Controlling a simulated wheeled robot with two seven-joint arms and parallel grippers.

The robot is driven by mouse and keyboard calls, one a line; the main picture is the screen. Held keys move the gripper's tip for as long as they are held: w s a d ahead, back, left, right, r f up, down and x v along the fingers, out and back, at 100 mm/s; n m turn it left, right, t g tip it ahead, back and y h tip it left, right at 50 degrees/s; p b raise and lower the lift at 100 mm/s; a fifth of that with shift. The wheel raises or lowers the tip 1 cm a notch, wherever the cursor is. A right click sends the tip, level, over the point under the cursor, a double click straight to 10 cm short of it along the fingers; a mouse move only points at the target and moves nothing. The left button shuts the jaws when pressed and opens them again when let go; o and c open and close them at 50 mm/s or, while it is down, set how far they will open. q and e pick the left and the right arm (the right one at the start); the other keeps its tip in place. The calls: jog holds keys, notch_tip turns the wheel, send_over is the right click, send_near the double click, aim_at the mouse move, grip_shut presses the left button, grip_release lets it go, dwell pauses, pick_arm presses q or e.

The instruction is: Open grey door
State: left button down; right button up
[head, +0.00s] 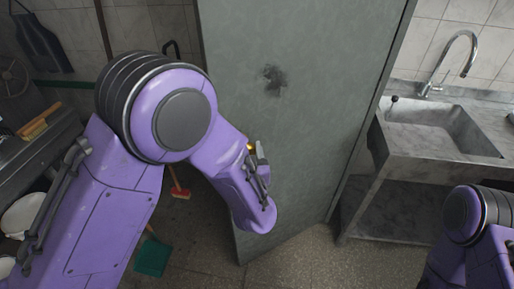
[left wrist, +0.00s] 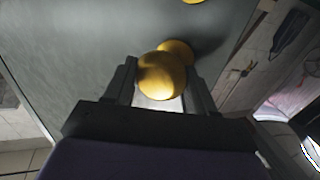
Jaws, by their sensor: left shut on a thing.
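The grey door (head: 300,110) stands in the middle of the head view, with a dark smudge on its upper part. It is at an angle, its lower left corner near the floor. A round brass knob (left wrist: 162,76) shows in the left wrist view against the door's grey face (left wrist: 90,40). My left gripper (left wrist: 160,92) is shut on this knob, one finger on each side. In the head view my left wrist hides most of the knob and the fingers. My right arm shows at the lower right of the head view; its gripper is out of frame.
A stone sink (head: 440,128) with a curved tap (head: 458,62) stands right of the door. A green dustpan (head: 153,256) and a red broom (head: 180,192) are on the floor left of it. A dark counter (head: 40,150) is at far left.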

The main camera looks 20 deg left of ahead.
pick_arm(q)
jog(key=shift+s+r, duration=0.1)
jog(key=shift+s, duration=0.05)
jog(key=shift+d, duration=0.1)
pick_arm(e)
jog(key=shift+a+r, duration=0.1)
jog(key=shift+a, duration=0.1)
pick_arm(q)
jog(key=shift+d, duration=0.1)
jog(key=c, duration=0.7)
grip_release()
jog(key=shift+o, duration=1.3)
jog(key=shift+d, duration=0.2)
pick_arm(e)
jog(key=shift+s, duration=0.1)
